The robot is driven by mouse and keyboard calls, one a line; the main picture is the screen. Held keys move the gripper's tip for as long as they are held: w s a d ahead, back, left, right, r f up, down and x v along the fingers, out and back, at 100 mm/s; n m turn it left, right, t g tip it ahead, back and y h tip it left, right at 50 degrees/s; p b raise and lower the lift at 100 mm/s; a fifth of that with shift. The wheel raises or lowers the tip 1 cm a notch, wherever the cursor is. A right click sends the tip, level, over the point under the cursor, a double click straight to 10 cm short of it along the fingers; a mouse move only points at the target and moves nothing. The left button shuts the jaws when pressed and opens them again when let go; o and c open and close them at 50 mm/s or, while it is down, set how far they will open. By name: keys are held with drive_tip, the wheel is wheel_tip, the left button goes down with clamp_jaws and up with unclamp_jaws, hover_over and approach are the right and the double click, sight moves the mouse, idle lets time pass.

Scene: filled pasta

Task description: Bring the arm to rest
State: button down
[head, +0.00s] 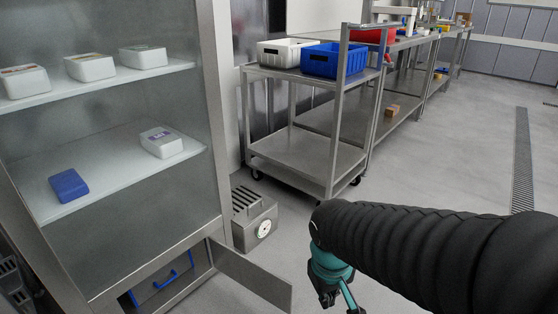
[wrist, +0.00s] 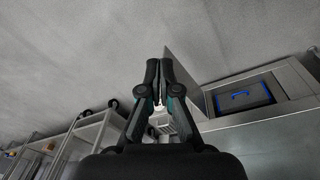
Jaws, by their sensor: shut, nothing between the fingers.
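My arm in its black ribbed sleeve reaches in from the right in the head view. My gripper (head: 338,290) hangs at its end near the bottom edge, partly cut off by the frame. In the wrist view my gripper (wrist: 159,64) has its two dark fingers together at the tips, with nothing between them. It is over open floor, apart from the cabinet and the cart.
A steel cabinet with white packs (head: 90,66) and a blue pack (head: 68,186) stands at left. Its low door (head: 252,280) is open. A grey unit with a dial (head: 254,220) sits behind. A cart (head: 300,150) carries white and blue bins (head: 333,60). Floor at right is clear.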

drive_tip(key=s+d+r+m+t+p, duration=0.1)
drive_tip(key=s+d+r+m+t, duration=0.1)
drive_tip(key=r, duration=0.4)
drive_tip(key=s+d+r+m+t+p, duration=0.1)
drive_tip(key=s+d+r+m+t, duration=0.1)
drive_tip(key=r, duration=0.4)
drive_tip(key=shift+s+d+r+y+p, duration=0.35)
drive_tip(key=shift+s+d, duration=0.3)
drive_tip(key=shift+d, duration=0.45)
drive_tip(key=shift+d, duration=0.15)
